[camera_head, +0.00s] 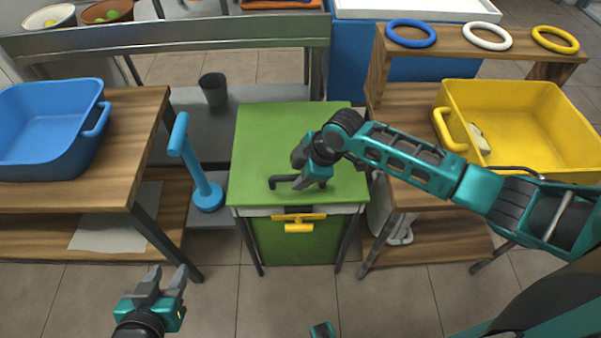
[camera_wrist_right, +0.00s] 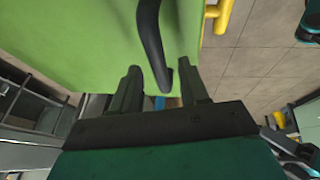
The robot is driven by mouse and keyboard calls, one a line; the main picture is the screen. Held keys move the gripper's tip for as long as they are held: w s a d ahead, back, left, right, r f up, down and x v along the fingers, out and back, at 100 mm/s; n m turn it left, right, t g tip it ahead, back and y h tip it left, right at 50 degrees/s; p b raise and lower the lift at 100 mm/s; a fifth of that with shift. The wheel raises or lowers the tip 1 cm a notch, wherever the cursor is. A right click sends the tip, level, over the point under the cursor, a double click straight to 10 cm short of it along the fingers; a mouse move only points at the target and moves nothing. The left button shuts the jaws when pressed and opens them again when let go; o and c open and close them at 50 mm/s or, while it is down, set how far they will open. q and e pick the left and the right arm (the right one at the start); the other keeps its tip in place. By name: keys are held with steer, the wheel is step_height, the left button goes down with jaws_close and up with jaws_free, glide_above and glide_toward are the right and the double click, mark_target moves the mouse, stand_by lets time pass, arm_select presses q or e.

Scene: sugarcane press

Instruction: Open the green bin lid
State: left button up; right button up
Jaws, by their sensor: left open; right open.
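The green bin (camera_head: 305,245) stands in the middle of the head view, with its flat green lid (camera_head: 270,130) lying closed on top. A dark bent handle (camera_head: 281,182) sits on the lid near its front. My right gripper (camera_head: 297,172) is open just above the lid, beside the handle. In the right wrist view the handle (camera_wrist_right: 151,40) reaches down to between the open fingers (camera_wrist_right: 160,73); I cannot tell if they touch it. A yellow handle (camera_head: 299,223) is on the bin's front. My left gripper (camera_head: 166,280) is open and empty, low at the left front.
A wooden table with a blue basin (camera_head: 50,130) stands left, and a blue lever-like stand (camera_head: 204,190) is between it and the bin. On the right, a yellow basin (camera_head: 520,125) sits on a wooden bench under a shelf with rings. The front floor is clear.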

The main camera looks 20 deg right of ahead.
steer(key=shift+c, duration=0.2)
jaws_close()
stand_by(0.5)
